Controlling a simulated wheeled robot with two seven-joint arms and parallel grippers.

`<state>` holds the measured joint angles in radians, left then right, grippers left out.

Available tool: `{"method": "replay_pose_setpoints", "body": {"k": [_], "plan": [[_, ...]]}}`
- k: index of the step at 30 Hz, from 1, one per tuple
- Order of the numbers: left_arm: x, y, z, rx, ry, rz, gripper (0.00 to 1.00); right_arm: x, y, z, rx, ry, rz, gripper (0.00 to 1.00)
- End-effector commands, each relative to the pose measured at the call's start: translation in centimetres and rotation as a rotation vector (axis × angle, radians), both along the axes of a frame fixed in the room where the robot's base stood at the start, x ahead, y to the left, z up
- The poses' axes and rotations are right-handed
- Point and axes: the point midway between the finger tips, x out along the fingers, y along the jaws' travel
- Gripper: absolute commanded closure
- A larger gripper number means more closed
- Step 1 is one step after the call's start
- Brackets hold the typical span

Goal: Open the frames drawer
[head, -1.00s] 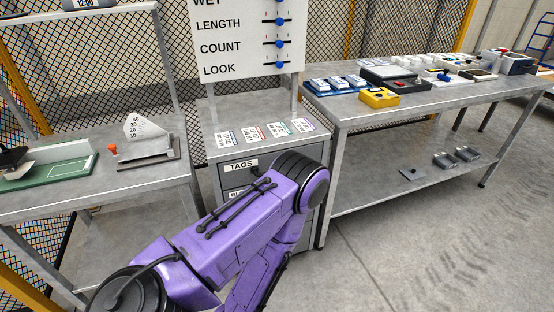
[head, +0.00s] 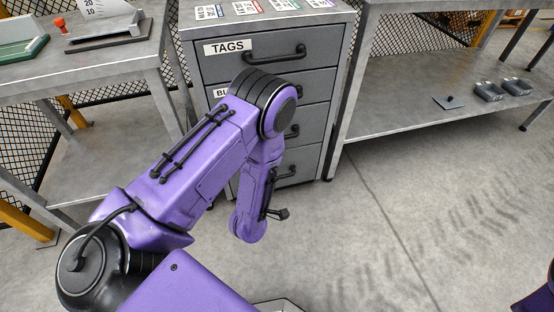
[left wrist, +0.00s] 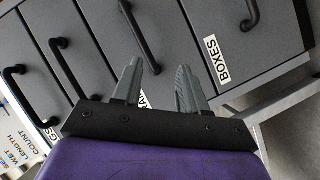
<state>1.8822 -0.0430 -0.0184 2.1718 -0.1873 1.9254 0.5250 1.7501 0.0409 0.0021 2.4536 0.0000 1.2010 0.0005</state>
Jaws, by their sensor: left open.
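The grey drawer cabinet (head: 333,60) has a stack of drawers with black bar handles, all shut. The frames drawer (head: 313,128) appears to be the third one down, partly behind my left arm. In the left wrist view its handle (left wrist: 140,36) lies just beyond the fingertips, and its label is mostly hidden between the fingers. The drawer beside it carries a BOXES label (left wrist: 215,59). My left gripper (left wrist: 159,72) is open and empty, in front of the frames drawer and short of its handle. My right gripper is out of view.
The TAGS drawer (head: 228,47) is on top, with a drawer labelled BL... below. A steel bench (head: 130,60) stands left and another table's lower shelf (head: 400,110) right. The concrete floor (head: 360,240) in front of the cabinet is clear.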

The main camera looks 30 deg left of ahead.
Motion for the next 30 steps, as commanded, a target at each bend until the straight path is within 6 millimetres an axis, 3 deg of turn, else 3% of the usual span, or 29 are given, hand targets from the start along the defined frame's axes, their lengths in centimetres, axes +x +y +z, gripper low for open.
{"method": "replay_pose_setpoints", "body": {"k": [1, 3, 6, 14, 24, 30], "plan": [[1.8, 0.0, -3.4, -0.051, -0.131, 0.019, 0.58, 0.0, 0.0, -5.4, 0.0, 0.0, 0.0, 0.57], [3.5, 0.1, -3.5, -0.129, -0.295, 0.039, 0.58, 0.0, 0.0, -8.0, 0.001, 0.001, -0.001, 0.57], [5.0, 0.2, -3.1, -0.216, -0.467, 0.051, 0.58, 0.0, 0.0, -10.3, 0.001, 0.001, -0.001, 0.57], [7.0, 1.0, -1.7, -0.285, -0.596, 0.058, 0.58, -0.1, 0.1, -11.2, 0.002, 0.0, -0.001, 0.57], [13.3, 4.2, -0.5, -0.283, -0.589, 0.058, 0.58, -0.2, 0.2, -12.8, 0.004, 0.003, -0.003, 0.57], [15.0, 5.0, -0.1, -0.282, -0.587, 0.057, 0.58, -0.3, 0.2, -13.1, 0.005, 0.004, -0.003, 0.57]]}}
